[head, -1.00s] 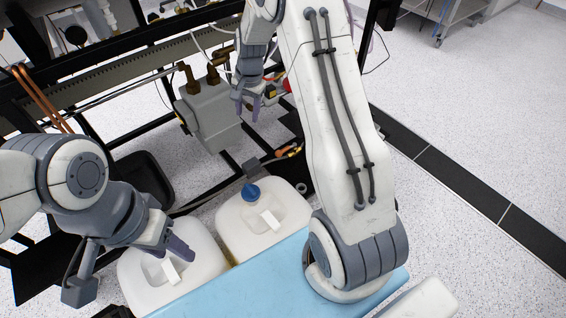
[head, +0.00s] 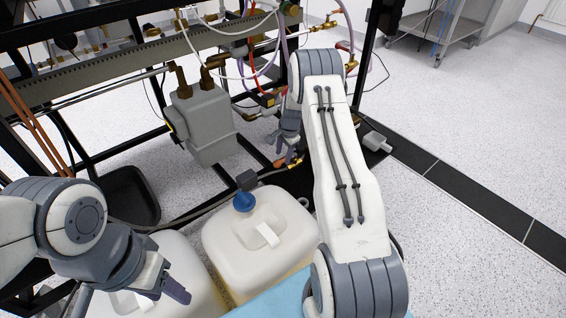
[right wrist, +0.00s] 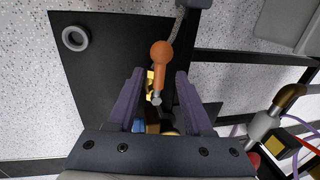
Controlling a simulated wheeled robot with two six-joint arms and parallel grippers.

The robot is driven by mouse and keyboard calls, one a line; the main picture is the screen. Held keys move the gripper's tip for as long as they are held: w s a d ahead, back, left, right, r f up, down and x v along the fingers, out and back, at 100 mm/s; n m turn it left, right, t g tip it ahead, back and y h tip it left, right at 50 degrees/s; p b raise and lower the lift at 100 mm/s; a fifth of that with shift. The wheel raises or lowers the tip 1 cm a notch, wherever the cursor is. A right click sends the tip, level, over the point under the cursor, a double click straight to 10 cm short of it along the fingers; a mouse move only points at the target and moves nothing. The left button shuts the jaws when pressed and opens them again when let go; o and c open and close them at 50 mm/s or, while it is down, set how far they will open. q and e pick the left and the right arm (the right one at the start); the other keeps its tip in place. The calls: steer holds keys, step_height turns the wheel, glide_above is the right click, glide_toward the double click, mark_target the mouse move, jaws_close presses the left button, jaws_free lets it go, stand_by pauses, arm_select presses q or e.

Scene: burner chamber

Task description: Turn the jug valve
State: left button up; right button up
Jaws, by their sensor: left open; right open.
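The jug valve (head: 287,162), with an orange handle and brass body, sits low behind the white jug with the blue cap (head: 258,235). In the right wrist view its orange handle (right wrist: 161,54) points up the picture, between and slightly beyond the fingertips. Brass parts (right wrist: 152,82) show between the fingers. My right gripper (head: 287,142) is open just above the valve, with its fingers either side of the handle's line; I see no contact. My left gripper (head: 176,291) is open and empty over the left white jug (head: 190,262).
A grey box with brass fittings (head: 203,122) stands left of my right gripper. The black frame, hoses and pipes (head: 265,60) crowd behind it. A black tray (head: 130,195) lies at left.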

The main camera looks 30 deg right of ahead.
steer(key=shift+w+f+b, duration=0.25)
steer(key=shift+f+b, duration=0.05)
steer(key=shift+f, duration=0.8)
jaws_close()
steer(key=shift+a, duration=0.15)
stand_by(0.5)
